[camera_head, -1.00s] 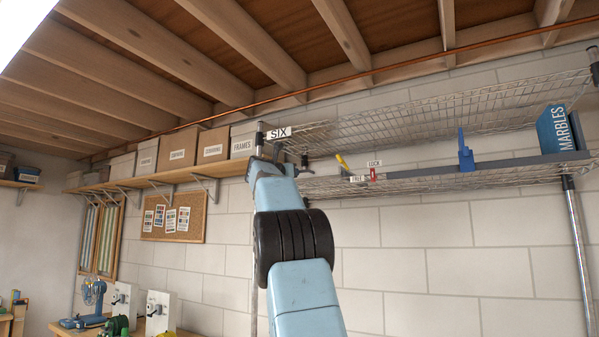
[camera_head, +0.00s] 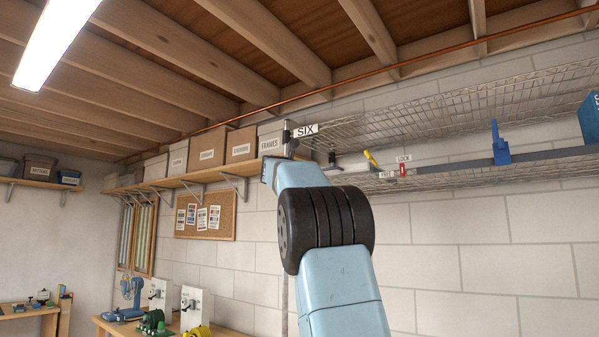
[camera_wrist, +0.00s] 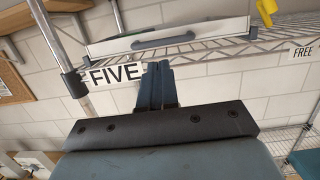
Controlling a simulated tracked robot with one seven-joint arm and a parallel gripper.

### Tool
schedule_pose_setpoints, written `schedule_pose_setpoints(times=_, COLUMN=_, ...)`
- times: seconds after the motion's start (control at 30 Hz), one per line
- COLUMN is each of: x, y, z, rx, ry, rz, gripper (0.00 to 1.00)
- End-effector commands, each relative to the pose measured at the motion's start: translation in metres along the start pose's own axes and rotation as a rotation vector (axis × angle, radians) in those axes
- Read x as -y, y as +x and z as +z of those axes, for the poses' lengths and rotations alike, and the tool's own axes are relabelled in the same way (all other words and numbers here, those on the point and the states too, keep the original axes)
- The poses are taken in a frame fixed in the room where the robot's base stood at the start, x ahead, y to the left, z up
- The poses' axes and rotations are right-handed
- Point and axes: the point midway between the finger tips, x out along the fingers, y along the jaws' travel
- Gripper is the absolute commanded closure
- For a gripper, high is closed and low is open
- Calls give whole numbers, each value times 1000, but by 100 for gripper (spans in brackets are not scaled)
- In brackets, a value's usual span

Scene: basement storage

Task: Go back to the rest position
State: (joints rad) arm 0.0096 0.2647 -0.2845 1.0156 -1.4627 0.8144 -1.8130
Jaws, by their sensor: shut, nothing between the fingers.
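My blue arm (camera_head: 335,285) reaches up in front of the wire shelf in the head view; its far end hides my fingers there. In the wrist view my gripper (camera_wrist: 157,85) is shut, its two dark blue fingers pressed together with nothing between them. They point up at the wire shelf, just right of the label FIVE (camera_wrist: 116,75). I cannot tell the gap between fingertips and shelf.
A wire shelf (camera_head: 465,180) with the label SIX (camera_head: 305,130) runs along the right wall. It carries a blue clamp-like piece (camera_head: 499,145) and a yellow lever (camera_head: 370,158). Boxes (camera_head: 241,145) stand on a wooden shelf. A workbench (camera_head: 110,326) with tools is lower left.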

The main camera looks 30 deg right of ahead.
Motion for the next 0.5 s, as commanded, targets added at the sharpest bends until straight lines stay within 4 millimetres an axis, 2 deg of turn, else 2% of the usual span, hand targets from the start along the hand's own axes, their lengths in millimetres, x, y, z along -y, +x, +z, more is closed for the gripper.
schedule_pose_setpoints(times=0.03, x=-1, y=-11, z=1, rx=-1, ry=-1, rz=3, gripper=100)
schedule_pose_setpoints(times=0.23, x=-1, y=-45, z=1, rx=0, ry=0, rz=3, gripper=100)
schedule_pose_setpoints(times=0.5, x=-1, y=-68, z=0, rx=0, ry=-1, rz=0, gripper=100)
